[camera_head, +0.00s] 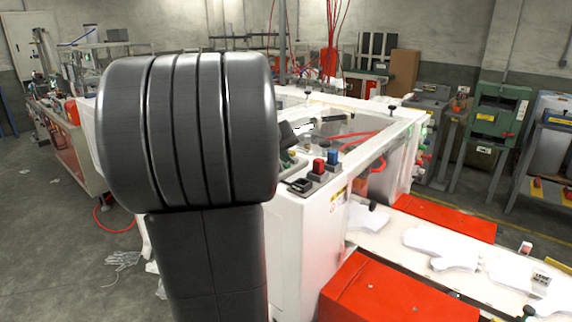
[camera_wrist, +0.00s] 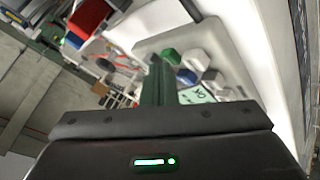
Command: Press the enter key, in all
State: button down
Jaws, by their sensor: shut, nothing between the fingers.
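In the wrist view, a light grey control panel (camera_wrist: 226,58) carries a green button (camera_wrist: 171,56), a white button (camera_wrist: 195,60), a blue button (camera_wrist: 187,76) and a small pale screen or label (camera_wrist: 196,95) with dark marks. No key can be read as enter. My gripper (camera_wrist: 157,64) is shut and empty, its fingers reaching over the panel's left part beside the green and blue buttons. I cannot tell whether it touches anything. In the head view my arm hides much of the panel area.
In the head view, a white machine (camera_head: 312,240) has a blue button (camera_head: 332,157) and a red button (camera_head: 318,166) on its near corner. A red box (camera_head: 385,292) stands lower right. White glove shapes (camera_head: 440,243) lie on a conveyor. Grey floor is open at left.

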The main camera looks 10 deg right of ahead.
dwell(0.3)
jog(key=shift+r+p, duration=0.6)
jog(key=shift+r, duration=0.2)
notch_tip(320, 180, up, 5)
jog(key=p, duration=0.3)
jog(key=shift+p, duration=0.35)
jog(key=shift+r, duration=0.1)
